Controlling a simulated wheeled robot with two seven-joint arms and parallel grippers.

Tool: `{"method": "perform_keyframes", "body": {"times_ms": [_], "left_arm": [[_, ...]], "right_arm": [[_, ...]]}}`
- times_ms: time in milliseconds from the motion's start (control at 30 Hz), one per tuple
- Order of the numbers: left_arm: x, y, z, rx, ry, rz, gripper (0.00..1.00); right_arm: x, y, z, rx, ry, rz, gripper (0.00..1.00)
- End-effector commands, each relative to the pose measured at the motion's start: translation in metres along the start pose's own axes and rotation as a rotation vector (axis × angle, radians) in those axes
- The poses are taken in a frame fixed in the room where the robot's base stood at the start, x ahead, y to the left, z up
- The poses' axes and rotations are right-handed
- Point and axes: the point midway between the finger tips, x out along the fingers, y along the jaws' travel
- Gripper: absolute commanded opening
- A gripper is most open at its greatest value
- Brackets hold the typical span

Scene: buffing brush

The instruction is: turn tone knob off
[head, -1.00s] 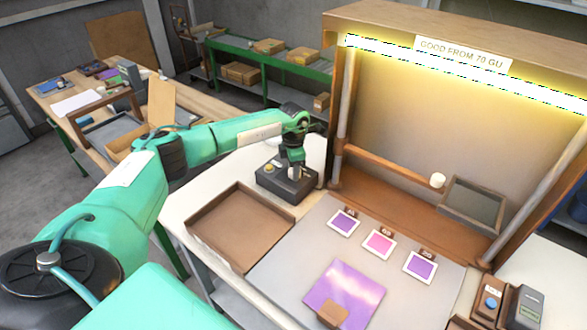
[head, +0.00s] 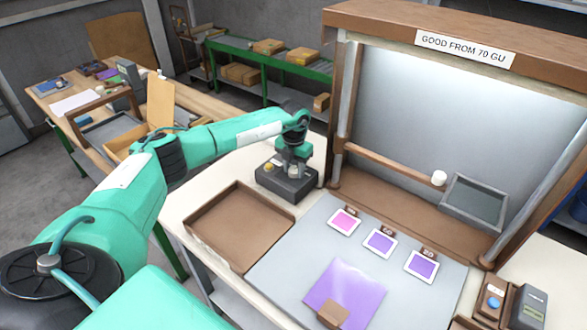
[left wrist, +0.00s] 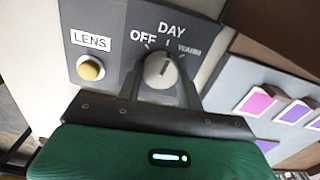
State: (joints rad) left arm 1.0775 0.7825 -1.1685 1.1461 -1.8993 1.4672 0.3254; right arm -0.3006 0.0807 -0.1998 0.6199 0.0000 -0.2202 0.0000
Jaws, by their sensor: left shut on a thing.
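The tone knob (left wrist: 159,70) is a pale grey dial on a dark control box (head: 287,184). In the left wrist view the labels OFF, DAY and WARM arc above it, and its pointer mark is turned up toward DAY. My left gripper (head: 293,168) is over the box and shut on the knob. Its fingers (left wrist: 160,88) sit at the knob's sides in the left wrist view, partly hiding its lower part. My right gripper is not in view.
A yellow LENS button (left wrist: 91,69) is left of the knob. An empty brown tray (head: 240,228) lies in front of the box. The booth (head: 440,110) stands to the right, with small framed samples (head: 380,243) and a larger purple sheet (head: 345,290) on its grey mat.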

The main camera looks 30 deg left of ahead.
Motion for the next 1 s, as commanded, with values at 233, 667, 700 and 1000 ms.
{"method": "perform_keyframes", "body": {"times_ms": [233, 667, 700, 1000], "left_arm": [[-0.0016, -0.0008, 0.0013, -0.233, -0.004, 0.0, 0.14], [-0.0021, -0.0022, 0.002, -0.637, -0.004, -0.001, 0.14], [-0.0022, -0.0022, 0.002, -0.672, -0.004, -0.001, 0.14], [-0.0027, -0.0021, 0.0029, -0.888, -0.005, -0.001, 0.14]], "right_arm": [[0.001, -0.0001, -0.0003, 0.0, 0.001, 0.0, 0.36], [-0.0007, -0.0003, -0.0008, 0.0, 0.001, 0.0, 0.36], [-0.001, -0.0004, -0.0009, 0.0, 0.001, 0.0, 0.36], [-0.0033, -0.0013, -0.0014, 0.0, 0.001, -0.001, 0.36]]}}
